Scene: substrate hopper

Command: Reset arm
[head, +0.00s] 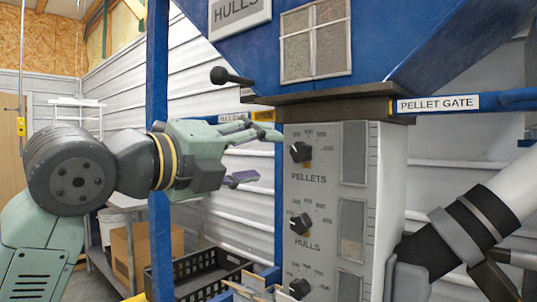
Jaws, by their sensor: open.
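My arm reaches in from the left in the head view, with my gripper (250,153) at its end. The gripper is open and empty, with one finger above and one below. Its fingertips are just left of the grey control panel (328,240), near the top PELLETS knob (300,152). I cannot tell whether they touch anything. A HULLS knob (301,223) sits lower on the panel, with another knob (299,288) below it.
A blue hopper (400,40) hangs above the panel. A black-knobbed lever (232,77) sticks out above my gripper. A blue post (158,150) stands behind my arm. A blue PELLET GATE bar (505,99) is at right. A black crate (195,275) and cardboard box (140,250) stand below.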

